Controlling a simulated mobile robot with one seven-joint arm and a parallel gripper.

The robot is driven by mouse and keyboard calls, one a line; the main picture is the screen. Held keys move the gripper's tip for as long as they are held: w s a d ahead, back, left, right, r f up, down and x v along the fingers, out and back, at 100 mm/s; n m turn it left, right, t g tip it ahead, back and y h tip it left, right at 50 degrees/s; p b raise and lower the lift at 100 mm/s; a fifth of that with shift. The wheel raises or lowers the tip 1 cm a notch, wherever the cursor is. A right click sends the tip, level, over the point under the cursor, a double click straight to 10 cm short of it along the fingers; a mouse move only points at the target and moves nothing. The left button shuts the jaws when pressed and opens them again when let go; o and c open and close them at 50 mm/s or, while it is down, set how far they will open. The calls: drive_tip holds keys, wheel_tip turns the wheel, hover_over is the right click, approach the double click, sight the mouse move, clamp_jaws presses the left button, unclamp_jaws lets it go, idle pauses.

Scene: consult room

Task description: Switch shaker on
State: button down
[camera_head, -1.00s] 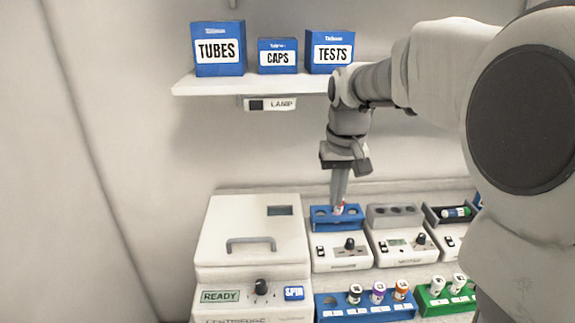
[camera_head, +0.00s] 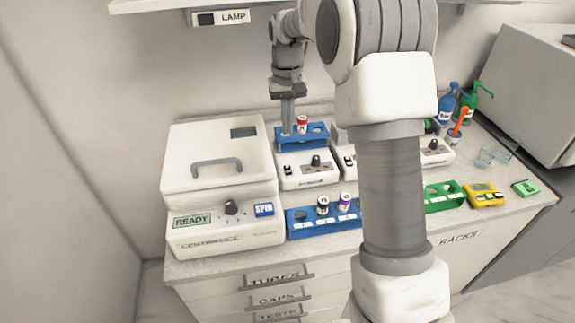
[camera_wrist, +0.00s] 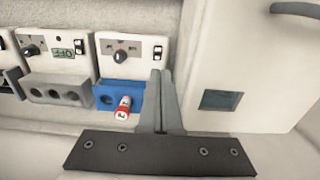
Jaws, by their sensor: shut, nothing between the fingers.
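A white bench device (camera_head: 303,180) carries a blue rack (camera_head: 318,135) on top, a rocker switch (camera_head: 288,170) and a dark knob (camera_head: 316,160) on its front. Its label is too small to read, so I cannot confirm it is the shaker. A red-capped tube (camera_head: 302,121) stands in the rack. My gripper (camera_head: 287,130) points down at the rack's left end, left of the tube, shut and empty. In the wrist view the shut fingers (camera_wrist: 160,76) are beside the blue rack (camera_wrist: 136,93), with the switch (camera_wrist: 157,52) and knob (camera_wrist: 121,56) beyond.
The centrifuge (camera_head: 216,160) stands close on the left. A grey-block device (camera_wrist: 58,90) with a small display reading OFF (camera_wrist: 63,54) is the neighbour on the other side. A blue tube rack (camera_head: 318,222) lies in front. A shelf (camera_head: 160,5) hangs above; my arm hides part of the bench.

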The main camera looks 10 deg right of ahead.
sight(288, 173)
wheel_tip(288, 173, down, 14)
drive_tip(key=shift+f+p, duration=0.1)
drive_tip(key=shift+p, duration=0.25)
idle(0.5)
drive_tip(key=shift+f, duration=0.15)
drive_tip(key=shift+s, duration=0.1)
drive_tip(key=shift+w+r, duration=0.35)
drive_tip(key=shift+w, duration=0.4)
